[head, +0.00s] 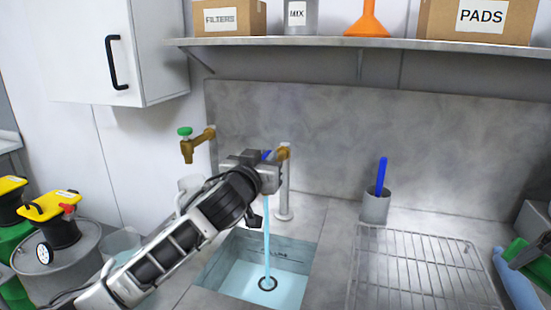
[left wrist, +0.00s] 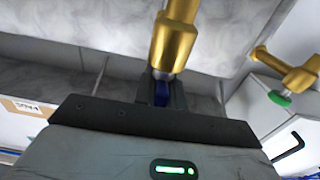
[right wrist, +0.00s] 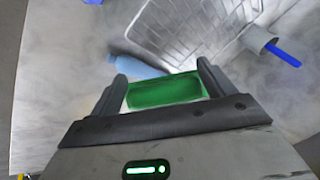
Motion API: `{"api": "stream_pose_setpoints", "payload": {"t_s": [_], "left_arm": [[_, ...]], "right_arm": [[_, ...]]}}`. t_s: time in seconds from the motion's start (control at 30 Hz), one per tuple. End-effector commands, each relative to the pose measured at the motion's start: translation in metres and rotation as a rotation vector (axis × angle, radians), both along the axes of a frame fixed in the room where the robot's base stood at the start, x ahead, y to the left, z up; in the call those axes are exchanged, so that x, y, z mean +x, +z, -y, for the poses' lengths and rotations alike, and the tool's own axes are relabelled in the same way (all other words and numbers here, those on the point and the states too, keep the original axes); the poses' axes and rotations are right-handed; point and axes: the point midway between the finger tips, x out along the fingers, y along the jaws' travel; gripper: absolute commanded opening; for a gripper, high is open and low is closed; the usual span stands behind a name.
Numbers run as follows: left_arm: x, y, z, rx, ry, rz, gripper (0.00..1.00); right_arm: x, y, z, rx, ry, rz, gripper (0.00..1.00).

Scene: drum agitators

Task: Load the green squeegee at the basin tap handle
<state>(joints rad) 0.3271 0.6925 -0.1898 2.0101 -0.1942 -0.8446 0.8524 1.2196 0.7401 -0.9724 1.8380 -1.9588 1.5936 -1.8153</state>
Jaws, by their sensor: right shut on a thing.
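The basin tap (head: 284,180) stands behind the basin, and water runs from it. Its blue handle (head: 267,154) is mostly hidden by my left gripper (head: 266,172). In the left wrist view the blue handle (left wrist: 161,93) shows between close-set dark fingers, below the brass spout (left wrist: 174,40); whether they grip it is unclear. The green squeegee (right wrist: 165,91) is between the fingers of my right gripper (right wrist: 163,88), which is shut on it. In the head view a green part of it (head: 527,262) shows at the right edge, away from the tap.
The basin (head: 225,275) holds water. A second brass tap with green handle (head: 185,131) is on the wall, left. A wire rack (head: 410,265) and a cup (head: 375,208) with a blue stick stand right. A light blue object (head: 518,287) lies near the right edge. A shelf (head: 330,42) hangs above.

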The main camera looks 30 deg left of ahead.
Motion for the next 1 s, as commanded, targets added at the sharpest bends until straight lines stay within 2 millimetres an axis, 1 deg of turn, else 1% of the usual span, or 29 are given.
{"api": "stream_pose_setpoints", "payload": {"t_s": [0.17, 0.37, 0.7, 1.0], "left_arm": [[-0.0002, -0.0001, -0.0002, 0.001, -0.019, -0.001, 0.0], [-0.0004, 0.0, -0.0009, 0.003, -0.1, -0.002, 0.0], [-0.0002, 0.0, -0.0029, 0.009, -0.372, -0.005, 0.0], [-0.0001, 0.001, -0.0031, 0.007, -0.529, -0.002, 0.0]], "right_arm": [[0.0001, 0.0012, -0.0001, 0.001, 0.0, 0.001, 0.45], [0.0002, 0.0031, -0.0001, 0.001, 0.0, 0.001, 0.45], [0.0002, 0.0053, -0.0001, 0.001, 0.0, 0.001, 0.45], [0.0001, 0.005, -0.0001, 0.001, 0.0, 0.001, 0.45]]}}
